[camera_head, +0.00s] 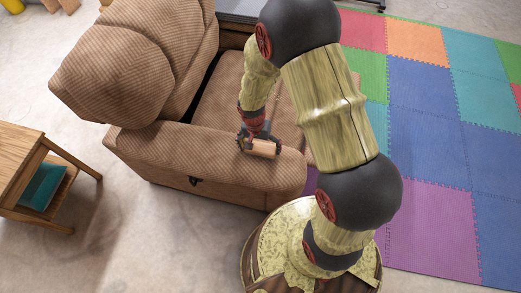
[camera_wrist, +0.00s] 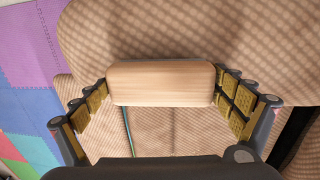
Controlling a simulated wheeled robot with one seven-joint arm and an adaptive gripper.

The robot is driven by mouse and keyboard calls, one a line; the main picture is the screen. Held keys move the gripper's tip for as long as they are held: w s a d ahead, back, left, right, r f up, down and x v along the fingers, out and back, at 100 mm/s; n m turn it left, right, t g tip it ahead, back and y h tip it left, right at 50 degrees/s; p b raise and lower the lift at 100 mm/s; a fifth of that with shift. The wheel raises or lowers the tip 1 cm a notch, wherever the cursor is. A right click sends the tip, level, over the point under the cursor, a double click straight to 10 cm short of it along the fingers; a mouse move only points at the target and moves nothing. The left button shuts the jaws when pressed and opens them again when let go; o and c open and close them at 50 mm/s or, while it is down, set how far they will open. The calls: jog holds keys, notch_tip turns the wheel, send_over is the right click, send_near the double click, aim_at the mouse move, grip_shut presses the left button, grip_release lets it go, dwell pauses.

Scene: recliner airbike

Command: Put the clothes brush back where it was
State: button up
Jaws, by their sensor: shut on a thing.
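The clothes brush (camera_head: 260,148) is a light wooden block at the near armrest of the brown recliner (camera_head: 120,75). In the wrist view the brush (camera_wrist: 162,82) lies crosswise between the two fingers, its ends touching their tips. My gripper (camera_head: 256,141) is shut on it, and in the wrist view my gripper (camera_wrist: 162,88) frames it from both sides. The recliner's patterned fabric (camera_wrist: 180,30) fills the background behind the brush. I cannot tell whether the brush touches the armrest or is just above it. The underside of the brush is hidden.
A wooden side table (camera_head: 25,150) with a teal item (camera_head: 42,187) on its lower shelf stands at the left. A colourful foam mat (camera_head: 430,120) covers the floor at the right. Bare concrete floor (camera_head: 150,240) lies in front of the recliner.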

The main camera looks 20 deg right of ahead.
jog(key=shift+f, duration=0.15)
jog(key=o, duration=0.9)
notch_tip(320, 180, up, 12)
jog(key=a+p, duration=0.1)
jog(key=p, duration=0.4)
notch_tip(320, 180, up, 18)
jog(key=r+n+t, duration=0.1)
jog(key=n+t, duration=0.2)
send_over(257, 146)
jog(key=s, duration=0.2)
jog(key=s+r+n+t, duration=0.1)
jog(key=s+r, duration=0.3)
jog(key=s+r+n+t, duration=0.1)
jog(key=s+r, duration=0.3)
jog(key=r, duration=0.1)
jog(key=s+d+r+n+t+y, duration=0.1)
jog(key=s+r+n, duration=0.1)
jog(key=s+r, duration=0.2)
jog(key=shift+s+r, duration=0.3)
jog(key=shift+s, duration=0.15)
